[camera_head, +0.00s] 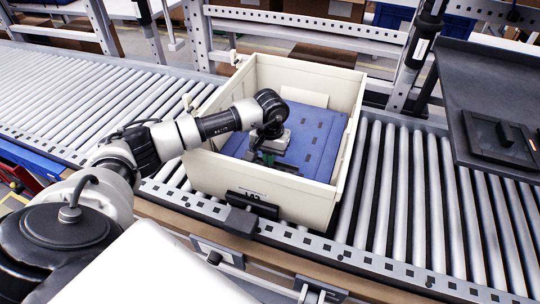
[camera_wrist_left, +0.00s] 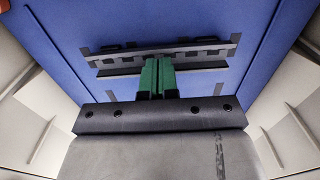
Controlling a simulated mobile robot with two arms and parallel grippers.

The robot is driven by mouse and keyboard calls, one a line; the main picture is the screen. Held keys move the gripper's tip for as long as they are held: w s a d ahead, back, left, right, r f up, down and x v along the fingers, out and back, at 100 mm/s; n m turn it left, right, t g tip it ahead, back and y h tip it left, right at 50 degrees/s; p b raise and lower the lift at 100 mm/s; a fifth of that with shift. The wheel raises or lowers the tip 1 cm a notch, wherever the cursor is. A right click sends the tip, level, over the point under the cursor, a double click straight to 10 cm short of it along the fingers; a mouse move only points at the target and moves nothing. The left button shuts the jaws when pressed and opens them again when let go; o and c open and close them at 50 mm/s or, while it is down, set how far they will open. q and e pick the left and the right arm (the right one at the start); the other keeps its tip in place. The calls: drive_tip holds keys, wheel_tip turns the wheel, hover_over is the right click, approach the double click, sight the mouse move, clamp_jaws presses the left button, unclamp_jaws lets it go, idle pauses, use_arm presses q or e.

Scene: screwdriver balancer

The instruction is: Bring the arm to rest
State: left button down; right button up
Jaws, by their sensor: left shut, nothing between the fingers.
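My left gripper (camera_head: 264,158) reaches down into a cream crate (camera_head: 250,186) that stands on the roller conveyor. In the left wrist view, the gripper's green fingers (camera_wrist_left: 156,76) are together with nothing between them. They are over a blue panel (camera_head: 312,130) in the crate; whether they touch it I cannot tell. The blue panel also fills much of the left wrist view (camera_wrist_left: 110,28), with a dark slotted strip (camera_wrist_left: 208,50) by the fingertips. My right gripper is not in view.
The roller conveyor (camera_head: 425,200) runs on both sides of the crate, with bare rollers left and right. A black tray (camera_head: 480,85) with a dark flat block (camera_head: 500,140) is at the right. Grey metal posts and rails stand behind the crate. The crate walls surround the gripper.

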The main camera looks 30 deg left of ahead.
use_arm(q)
drive_tip(key=shift+r+p, duration=0.6)
drive_tip(key=shift+r, duration=1.15)
